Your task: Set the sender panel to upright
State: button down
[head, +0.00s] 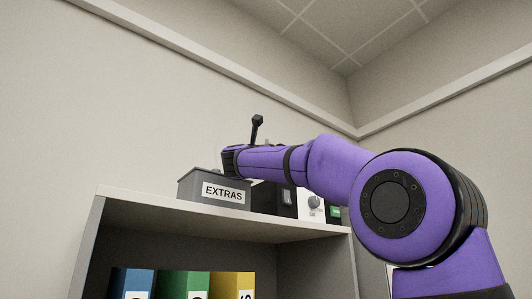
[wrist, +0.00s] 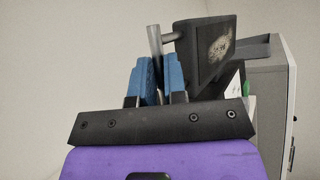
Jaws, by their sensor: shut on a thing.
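The sender panel (wrist: 208,52) appears to be the dark, tilted panel with a pale worn patch in the wrist view. A grey metal rod handle (wrist: 155,40) stands out from its left side on a short stub. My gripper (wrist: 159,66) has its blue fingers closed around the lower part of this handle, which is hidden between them. In the head view my fingers and most of the panel are hidden behind my purple arm. A small black head on a stalk (head: 257,119) shows above the arm, but I cannot tell whether it belongs to the panel.
A grey EXTRAS box (head: 188,188) stands on top of the shelf unit (head: 130,202), close below my wrist. A pale device with a knob (head: 313,203) stands to its right. The wall space above is clear.

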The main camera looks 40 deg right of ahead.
jog(key=shift+w+r+n+t+y, duration=0.1)
jog(key=shift+w+n+t+y, duration=0.2)
jog(key=shift+n+y, duration=0.35)
jog(key=shift+w+r+n+t+y, duration=0.1)
jog(key=shift+w+n+t+y, duration=0.2)
jog(key=shift+n, duration=0.65)
jog(key=c, duration=1.2)
grip_release()
jog(key=shift+o, duration=0.2)
jog(key=shift+a+f, duration=0.1)
jog(key=v, duration=1)
jog(key=shift+s+a, duration=0.25)
